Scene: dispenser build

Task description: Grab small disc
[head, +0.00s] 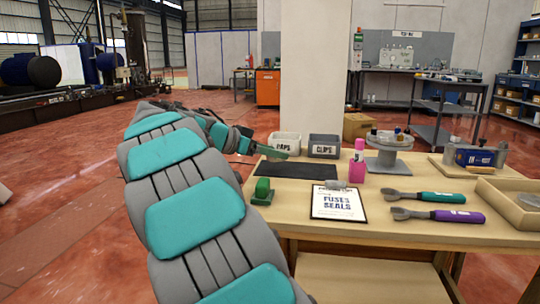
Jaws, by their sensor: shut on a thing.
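My gripper (268,152) is at the far end of my grey and teal arm, over the back left of the wooden workbench (385,225), near the white CAPS bin (287,143). It is small and seen from behind. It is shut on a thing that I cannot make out. I cannot pick out a small disc for certain. A grey round stand (387,160) on the bench carries several small items, too small to identify.
A grey CLIPS bin (324,146) stands beside the CAPS bin. A green block (262,192), a pink bottle (357,168), a FUSES SEALS sheet (338,205), a green-handled wrench (440,197), a purple-handled wrench (455,215) and a wooden tray (500,212) occupy the bench.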

